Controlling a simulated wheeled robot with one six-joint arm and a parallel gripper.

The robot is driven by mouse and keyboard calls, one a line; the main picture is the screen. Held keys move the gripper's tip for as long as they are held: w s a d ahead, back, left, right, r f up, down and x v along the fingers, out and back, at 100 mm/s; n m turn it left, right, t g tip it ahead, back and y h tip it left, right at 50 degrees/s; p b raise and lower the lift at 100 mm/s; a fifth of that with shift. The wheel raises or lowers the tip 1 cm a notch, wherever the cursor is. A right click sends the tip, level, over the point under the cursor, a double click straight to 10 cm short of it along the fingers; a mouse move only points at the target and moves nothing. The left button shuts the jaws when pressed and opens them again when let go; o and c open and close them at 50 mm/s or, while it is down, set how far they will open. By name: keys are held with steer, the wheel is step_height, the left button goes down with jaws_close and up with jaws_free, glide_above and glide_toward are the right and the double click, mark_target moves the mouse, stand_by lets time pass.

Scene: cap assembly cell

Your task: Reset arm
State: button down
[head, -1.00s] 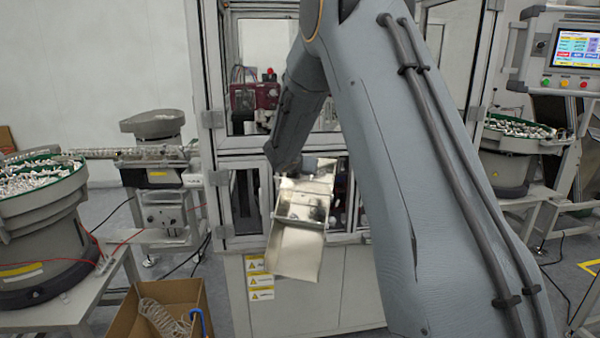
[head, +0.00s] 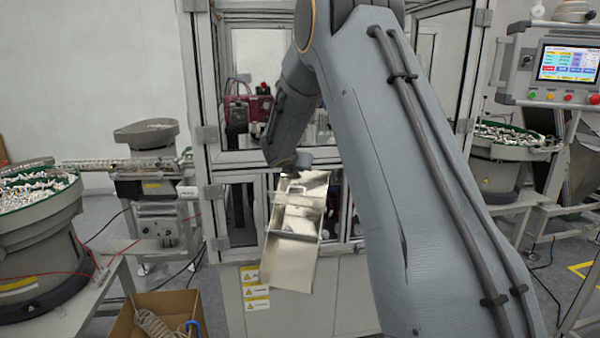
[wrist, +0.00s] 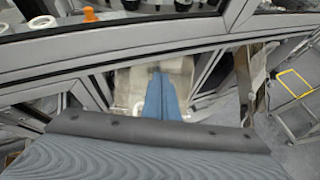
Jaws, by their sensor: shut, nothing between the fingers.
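My gripper (wrist: 159,76) shows in the wrist view as two blue fingers lying side by side. They are shut, with nothing between them. In the head view my arm reaches down to the front of the machine cabinet, and its end is just above a shiny metal chute (head: 290,262). The fingers cannot be made out there. A pale beige surface lies behind the fingers in the wrist view; I cannot tell whether they touch anything.
The framed machine cabinet (head: 204,160) stands close ahead. Bowl feeders with white caps stand on the left (head: 35,250) and right (head: 500,150). A control panel (head: 565,68) hangs at upper right. An open cardboard box (head: 122,328) is on the floor at lower left.

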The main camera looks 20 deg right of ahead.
steer(key=shift+w+d+r+p, duration=0.15)
steer(key=shift+r+p, duration=0.35)
steer(key=shift+r, duration=0.15)
steer(key=shift+w+d+r+p, duration=0.15)
steer(key=shift+r+p, duration=0.3)
steer(key=shift+r, duration=0.25)
steer(key=shift+w+d+r+p, duration=0.1)
steer(key=shift+w+r+p, duration=0.05)
steer(key=shift+r+p, duration=0.45)
